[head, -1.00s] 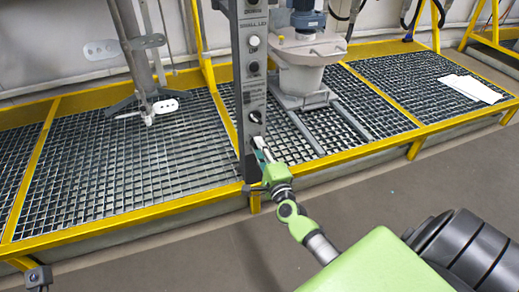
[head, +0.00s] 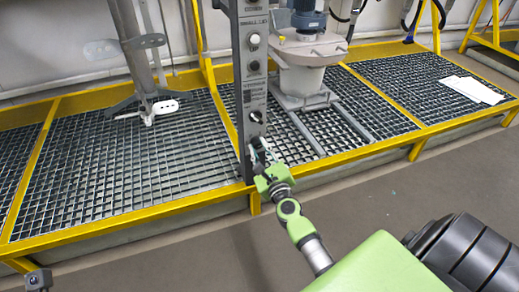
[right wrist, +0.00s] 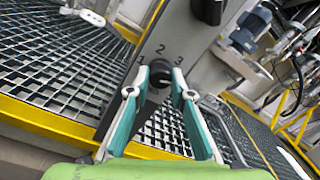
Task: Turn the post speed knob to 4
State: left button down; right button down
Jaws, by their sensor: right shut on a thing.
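The dark grey control post (head: 250,75) stands upright at the platform's front edge in the head view, with several knobs down its face. My right gripper (head: 257,148) is at its lowest knob. In the right wrist view the post speed knob (right wrist: 160,74) is round and black with a pale mark, and the printed numbers 1, 2 and 3 arc above it. The teal-padded fingers of my right gripper (right wrist: 160,80) are closed on the knob from both sides. The number 4 is not visible, and I cannot tell which number the mark points to.
Another black knob (head: 257,116) sits just above on the post. A pale vessel with a blue motor (head: 308,65) stands behind to the right. Yellow rails (head: 350,155) edge the grating, and a steel shaft (head: 132,45) stands at left. The front floor is open.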

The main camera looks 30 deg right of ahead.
jog(key=m, duration=0.3)
jog(key=shift+m, duration=0.6)
jog(key=c, duration=1.8)
grip_release()
jog(key=v, duration=1.2)
